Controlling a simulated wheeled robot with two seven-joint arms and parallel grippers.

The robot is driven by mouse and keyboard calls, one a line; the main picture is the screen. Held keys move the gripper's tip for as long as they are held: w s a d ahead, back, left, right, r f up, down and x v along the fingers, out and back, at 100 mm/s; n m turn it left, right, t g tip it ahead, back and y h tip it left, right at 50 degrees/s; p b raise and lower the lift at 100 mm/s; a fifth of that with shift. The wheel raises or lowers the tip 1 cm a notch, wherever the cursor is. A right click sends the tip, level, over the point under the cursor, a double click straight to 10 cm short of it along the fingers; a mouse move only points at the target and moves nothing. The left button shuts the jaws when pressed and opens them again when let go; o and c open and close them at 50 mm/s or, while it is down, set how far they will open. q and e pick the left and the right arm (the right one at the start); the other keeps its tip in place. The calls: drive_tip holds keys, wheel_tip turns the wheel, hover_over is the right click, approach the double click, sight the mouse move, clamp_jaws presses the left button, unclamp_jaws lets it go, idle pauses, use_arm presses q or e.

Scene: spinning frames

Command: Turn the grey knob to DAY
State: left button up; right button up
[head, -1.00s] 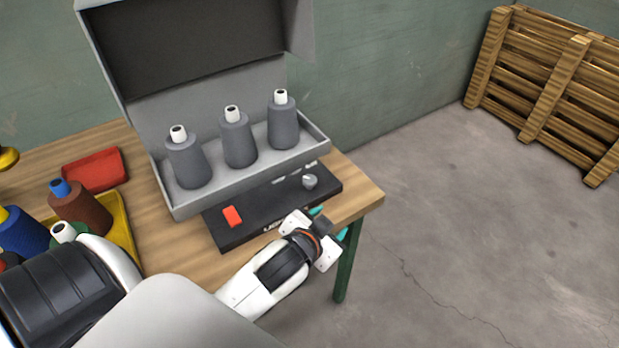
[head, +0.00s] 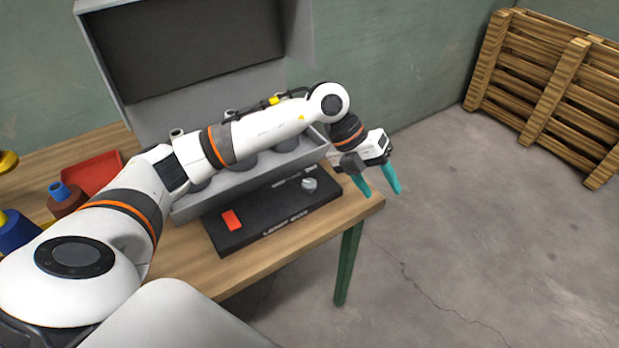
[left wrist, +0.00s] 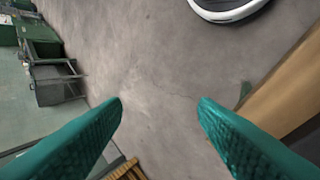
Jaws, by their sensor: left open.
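The grey knob (head: 309,184) sits at the right end of a black panel (head: 262,222) on the front of the grey box. Small pale marks lie beside it, too small to read. My left gripper (head: 383,193) is open and empty, with teal fingers pointing down. It is to the right of the knob, beyond the table's right end and apart from the knob. In the left wrist view the two open fingers (left wrist: 160,105) have only floor between them; the knob is not in that view. My right gripper does not show.
The grey box (head: 187,208) holds several grey spools, partly hidden behind my left arm. A red switch (head: 231,220) is on the panel's left part. The wooden table (head: 225,278) also bears a red tray (head: 95,172). A wooden pallet (head: 545,80) leans at the back right; floor between is clear.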

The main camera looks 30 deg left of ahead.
sight(309, 182)
use_arm(q)
drive_tip(key=a+r+n+g+y, duration=0.1)
drive_tip(key=a+r+n+y, duration=0.15)
drive_tip(key=a+y, duration=0.9)
drive_tip(key=a+f+h, duration=0.1)
drive_tip(key=f, duration=0.2)
drive_tip(key=a+f+h+p, duration=0.1)
drive_tip(key=a+f, duration=0.1)
drive_tip(key=f, duration=0.2)
drive_tip(key=a+f+h, duration=0.2)
drive_tip(key=f, duration=0.1)
drive_tip(key=shift+w+f+n, duration=0.25)
drive_tip(key=shift+w+f, duration=0.1)
drive_tip(key=shift+w, duration=0.05)
drive_tip(key=shift+a+f, duration=0.1)
drive_tip(key=shift+f, duration=0.55)
drive_tip(key=c, duration=1)
